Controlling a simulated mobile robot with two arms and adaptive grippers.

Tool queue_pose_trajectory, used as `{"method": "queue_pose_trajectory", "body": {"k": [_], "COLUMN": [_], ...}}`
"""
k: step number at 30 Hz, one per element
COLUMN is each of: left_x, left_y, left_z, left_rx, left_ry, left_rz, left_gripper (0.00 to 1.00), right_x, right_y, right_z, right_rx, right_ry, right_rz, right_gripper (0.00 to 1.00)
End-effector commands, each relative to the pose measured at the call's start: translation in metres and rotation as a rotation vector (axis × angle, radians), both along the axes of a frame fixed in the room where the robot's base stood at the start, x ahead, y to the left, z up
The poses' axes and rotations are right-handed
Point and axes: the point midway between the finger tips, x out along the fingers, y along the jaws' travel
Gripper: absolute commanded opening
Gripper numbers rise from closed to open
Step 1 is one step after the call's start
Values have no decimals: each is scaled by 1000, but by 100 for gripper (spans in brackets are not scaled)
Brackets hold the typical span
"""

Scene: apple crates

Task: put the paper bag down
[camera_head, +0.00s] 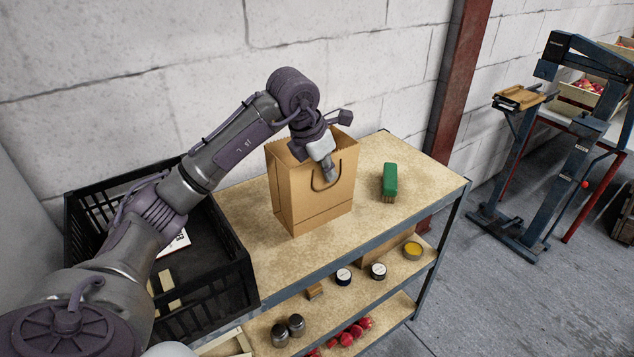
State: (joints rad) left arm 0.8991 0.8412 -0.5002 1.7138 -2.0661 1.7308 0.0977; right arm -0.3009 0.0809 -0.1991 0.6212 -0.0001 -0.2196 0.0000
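The brown paper bag (294,203) stands upright on the wooden top (252,250) of a shelf unit, its open mouth facing up. A dark handle loop shows on its front face. My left gripper (329,173) reaches down over the bag's mouth, with its fingertips at the upper front face beside the handle. I cannot tell whether the fingers are closed on the handle or the bag. My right gripper is not in view.
A black crate (240,262) is left of the bag. Lower shelves hold jars (288,329), tins (343,276) and red apples (347,338). A wall stands behind.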

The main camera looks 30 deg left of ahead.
Motion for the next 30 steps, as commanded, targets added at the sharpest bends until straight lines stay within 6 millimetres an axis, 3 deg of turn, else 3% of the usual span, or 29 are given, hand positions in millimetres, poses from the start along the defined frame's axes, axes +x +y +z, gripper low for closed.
{"method": "queue_pose_trajectory", "body": {"k": [6, 16, 27, 30], "left_x": [7, 7, 7, 7], "left_y": [25, 26, 26, 26], "left_z": [-15, -53, -60, -59], "left_rx": [0, -1, 0, 0], "left_ry": [0, 1, -1, -1], "left_rz": [-1, -3, -3, -3], "left_gripper": [0, 0, 0, 15], "right_x": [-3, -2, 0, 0], "right_y": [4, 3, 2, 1], "right_z": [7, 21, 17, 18], "right_rx": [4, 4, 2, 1], "right_ry": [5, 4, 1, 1], "right_rz": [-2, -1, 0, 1], "right_gripper": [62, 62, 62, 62]}}
